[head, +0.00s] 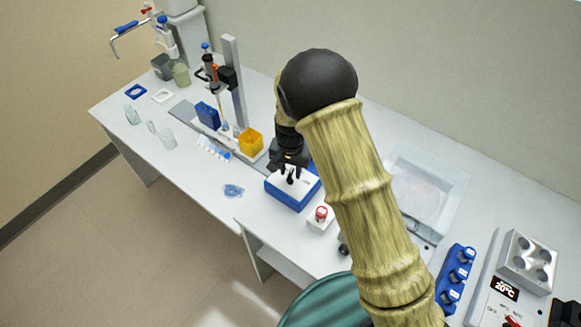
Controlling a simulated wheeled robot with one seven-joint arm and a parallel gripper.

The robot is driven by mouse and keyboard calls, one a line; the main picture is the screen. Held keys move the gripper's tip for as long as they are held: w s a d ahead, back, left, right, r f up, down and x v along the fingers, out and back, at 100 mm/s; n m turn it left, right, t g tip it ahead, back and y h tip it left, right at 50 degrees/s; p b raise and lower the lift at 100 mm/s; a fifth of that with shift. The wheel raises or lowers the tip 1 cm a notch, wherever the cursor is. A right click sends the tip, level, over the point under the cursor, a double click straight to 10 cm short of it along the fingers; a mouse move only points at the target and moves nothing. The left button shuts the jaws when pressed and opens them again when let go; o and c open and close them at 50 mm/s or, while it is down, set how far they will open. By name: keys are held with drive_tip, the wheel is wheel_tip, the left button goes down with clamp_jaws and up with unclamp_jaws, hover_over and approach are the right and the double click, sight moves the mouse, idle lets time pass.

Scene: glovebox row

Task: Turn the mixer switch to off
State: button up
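A low box with a blue body and white top (283,194) stands on the bench near the middle of the head view. It may be the mixer, but no label on it is readable. My gripper (289,176) points down at its white top, with dark fingers at or just above the surface. Small dark shapes there blend with the fingers. I cannot make out a switch, its position, or whether the fingers touch one. The gap between the fingertips is too small to judge.
A small white block with a red-capped item (321,213) sits just right of the box. An orange box (250,142) and a pipette stand (234,85) are behind left. A heater (503,302) reading 20°C and a blue rack (456,275) are lower right. My arm hides part of the bench.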

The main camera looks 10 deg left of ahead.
drive_tip(key=shift+f, duration=0.2)
clamp_jaws()
idle(0.3)
drive_tip(key=n+b, duration=0.2)
drive_tip(key=n, duration=0.2)
drive_tip(key=shift+a+n+b, duration=0.1)
drive_tip(key=shift+n+b, duration=0.3)
drive_tip(key=shift+n, duration=1.2)
drive_tip(key=shift+r, duration=0.1)
